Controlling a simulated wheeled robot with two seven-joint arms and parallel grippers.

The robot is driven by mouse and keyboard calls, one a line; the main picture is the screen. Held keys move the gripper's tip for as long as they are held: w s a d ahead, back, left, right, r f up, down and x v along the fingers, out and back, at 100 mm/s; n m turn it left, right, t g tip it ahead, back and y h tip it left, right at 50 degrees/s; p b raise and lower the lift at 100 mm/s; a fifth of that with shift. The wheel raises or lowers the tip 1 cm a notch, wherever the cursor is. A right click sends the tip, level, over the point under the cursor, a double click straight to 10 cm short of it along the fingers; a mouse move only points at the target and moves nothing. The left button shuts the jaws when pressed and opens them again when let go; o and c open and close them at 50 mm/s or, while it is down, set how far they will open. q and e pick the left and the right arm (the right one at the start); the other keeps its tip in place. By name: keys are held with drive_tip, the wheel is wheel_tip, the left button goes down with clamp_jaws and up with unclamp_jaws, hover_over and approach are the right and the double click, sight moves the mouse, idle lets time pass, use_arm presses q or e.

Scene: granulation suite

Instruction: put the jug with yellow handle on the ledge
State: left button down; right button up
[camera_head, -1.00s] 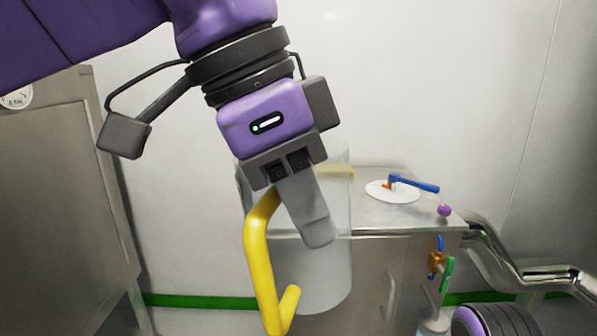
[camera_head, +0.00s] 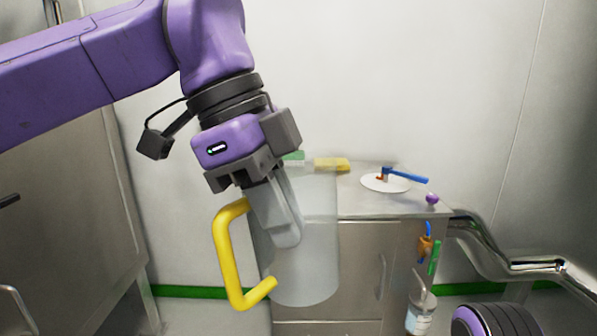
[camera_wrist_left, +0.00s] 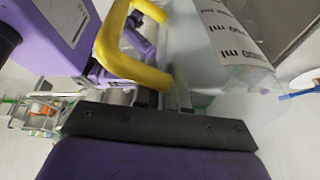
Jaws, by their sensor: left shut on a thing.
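The jug with yellow handle is a clear, see-through cylinder (camera_head: 318,265) with a bent yellow handle (camera_head: 228,262) on its left side. It hangs nearly upright in the air in front of a steel cabinet. My left gripper (camera_head: 284,235) points down at the jug, shut on it near the handle; the exact contact is hard to see. In the left wrist view, the handle (camera_wrist_left: 125,55) crosses close to the jaws, and a printed label with "ml" (camera_wrist_left: 228,30) shows on the jug. The cabinet's flat steel top (camera_head: 360,205) is behind the jug; I cannot tell whether it is the ledge. My right gripper is out of view.
On the cabinet top are a yellow block (camera_head: 331,164), a green item (camera_head: 293,156), a white disc with a blue-handled part (camera_head: 405,175) and a purple ball (camera_head: 432,198). A steel pipe (camera_head: 500,260) runs at right. A bottle (camera_head: 420,313) hangs below.

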use_arm(q)
drive_tip(key=w+a+f+m+g+y, duration=0.1)
drive_tip(key=w+a+f+m+y, duration=0.5)
drive_tip(key=m, duration=0.6)
drive_tip(key=w+a+f+m+g+y, duration=0.2)
drive_tip(key=w+a+f+m, duration=0.45)
drive_tip(key=m, duration=0.65)
drive_tip(key=a+f+m+t+h, duration=0.2)
drive_tip(key=a+f+m+t, duration=0.15)
drive_tip(key=f+m, duration=0.7)
drive_tip(key=a+f+m+t+h, duration=0.15)
drive_tip(key=f+m+t, duration=0.4)
drive_tip(key=m, duration=1.05)
wheel_tip(320, 180, up, 8)
drive_tip(key=s+p, duration=0.1)
drive_tip(key=p, duration=1.7)
drive_tip(key=shift+s+a+r+g, duration=0.25)
drive_tip(key=shift+s+a+g, duration=0.05)
drive_tip(key=shift+a+g, duration=0.1)
drive_tip(key=shift+y, duration=0.25)
drive_tip(key=shift+d, duration=0.1)
